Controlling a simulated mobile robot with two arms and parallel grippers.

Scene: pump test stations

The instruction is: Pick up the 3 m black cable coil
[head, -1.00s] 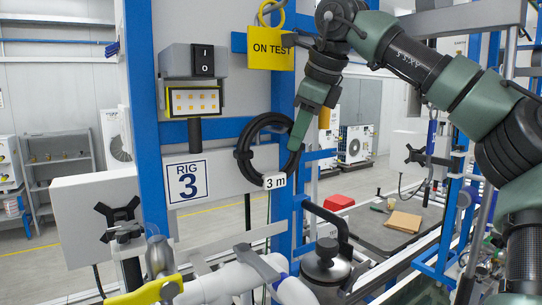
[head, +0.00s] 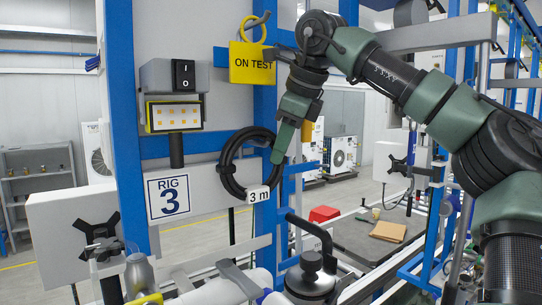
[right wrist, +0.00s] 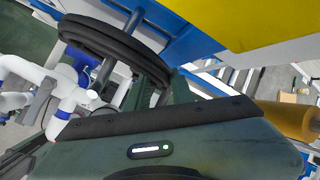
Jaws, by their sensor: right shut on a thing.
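The black cable coil (head: 226,170) hangs at the front of the blue rig frame, beside the RIG 3 plate. A white "3 m" tag (head: 258,195) is at its lower right. My right gripper (head: 278,157) comes down from the upper right and is shut on the right side of the coil. In the right wrist view the coil (right wrist: 110,42) shows as thick black loops running down toward the gripper, with a dark rod passing through the ring. The fingertips are partly hidden there. My left gripper is not in view.
A yellow ON TEST tag (head: 250,62) hangs just above the coil. A lamp box (head: 174,116) and the RIG 3 plate (head: 169,195) are to its left. White pipes (head: 222,291) and a dark metal vessel (head: 311,276) stand below. A grey bench (head: 360,235) is at the right.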

